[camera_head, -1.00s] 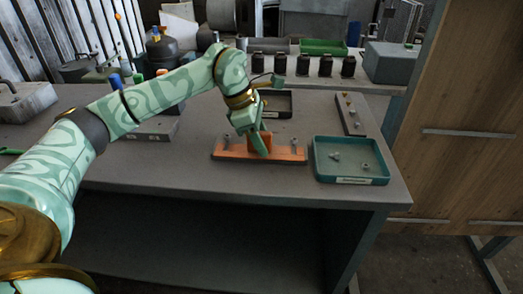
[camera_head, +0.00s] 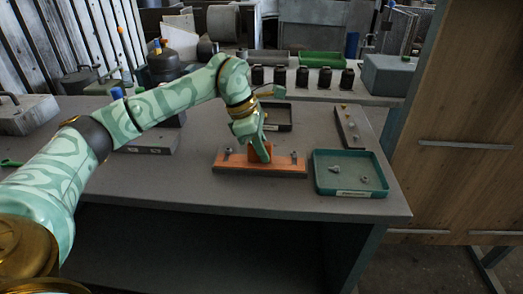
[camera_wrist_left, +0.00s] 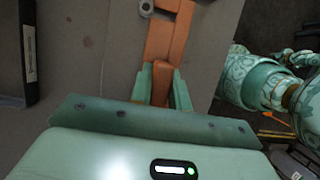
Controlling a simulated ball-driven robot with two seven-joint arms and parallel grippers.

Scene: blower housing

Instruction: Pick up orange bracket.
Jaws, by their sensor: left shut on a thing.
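The orange bracket (camera_head: 285,166) is a long flat bar with a raised block at its middle. It lies near the front edge of the grey workbench (camera_head: 150,187). My left gripper (camera_head: 259,151) comes down on it from above and is shut on the raised block. In the left wrist view, the fingers (camera_wrist_left: 162,87) stand on either side of the orange bracket (camera_wrist_left: 168,38). No clear gap shows under the bar.
A teal tray (camera_head: 350,192) with small metal parts sits just right of the bracket. A dark tray (camera_head: 277,127) and a narrow block (camera_head: 347,127) lie behind. A grey block (camera_head: 150,142) is to the left. The front left bench top is clear.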

